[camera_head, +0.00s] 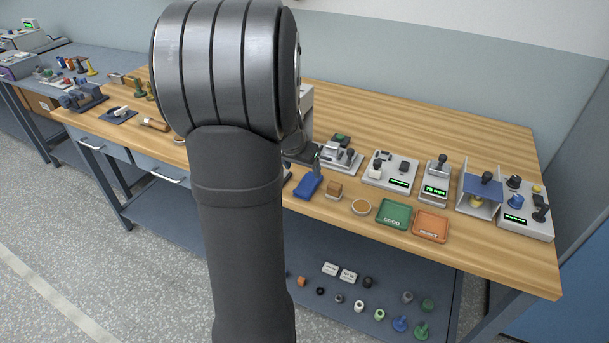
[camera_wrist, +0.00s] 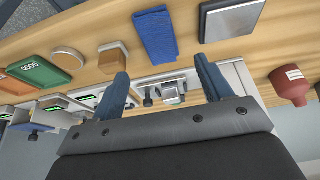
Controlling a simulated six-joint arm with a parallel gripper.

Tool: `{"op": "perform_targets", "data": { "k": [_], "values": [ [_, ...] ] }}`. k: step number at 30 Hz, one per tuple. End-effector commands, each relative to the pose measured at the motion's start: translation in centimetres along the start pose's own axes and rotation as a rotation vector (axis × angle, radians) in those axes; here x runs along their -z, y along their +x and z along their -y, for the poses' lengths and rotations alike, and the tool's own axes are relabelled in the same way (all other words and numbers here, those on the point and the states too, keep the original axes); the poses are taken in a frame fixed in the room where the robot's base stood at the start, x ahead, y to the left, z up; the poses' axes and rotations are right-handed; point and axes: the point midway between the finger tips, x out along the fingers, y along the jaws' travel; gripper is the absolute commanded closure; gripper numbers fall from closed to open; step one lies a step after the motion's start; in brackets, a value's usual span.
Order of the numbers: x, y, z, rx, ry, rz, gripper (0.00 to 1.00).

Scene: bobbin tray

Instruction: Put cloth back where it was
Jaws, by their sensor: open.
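A blue folded cloth (camera_head: 307,186) lies on the wooden bench top near its front edge, just right of my arm in the head view. It also shows in the wrist view (camera_wrist: 157,38), ahead of the space between my fingertips. My gripper (camera_wrist: 164,78) is open with nothing between its fingers, apart from the cloth. In the head view my arm hides most of the gripper and part of the bench.
A wooden block (camera_head: 334,189), a round dish (camera_head: 361,207), a green GOOD tray (camera_head: 393,214) and an orange tray (camera_head: 430,223) stand right of the cloth. Gauges with displays (camera_head: 390,172) stand behind. A grey plate (camera_wrist: 232,18) and a red bottle (camera_wrist: 290,84) flank the cloth's other side.

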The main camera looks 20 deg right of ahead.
Motion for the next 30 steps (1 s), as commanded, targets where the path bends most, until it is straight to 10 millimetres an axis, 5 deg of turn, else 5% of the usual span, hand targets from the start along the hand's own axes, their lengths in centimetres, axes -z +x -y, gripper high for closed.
{"op": "perform_targets", "data": {
  "k": [6, 12, 23, 30],
  "values": [
    [0.0, -3.0, 0.0, 0.001, 0.0, -0.001, 0.28],
    [0.0, -3.8, 0.0, 0.0, 0.001, 0.0, 0.28],
    [0.0, -3.5, 0.0, 0.0, 0.0, 0.001, 0.28],
    [-0.1, -0.8, 0.0, -0.002, -0.001, 0.004, 0.28]
  ]
}}
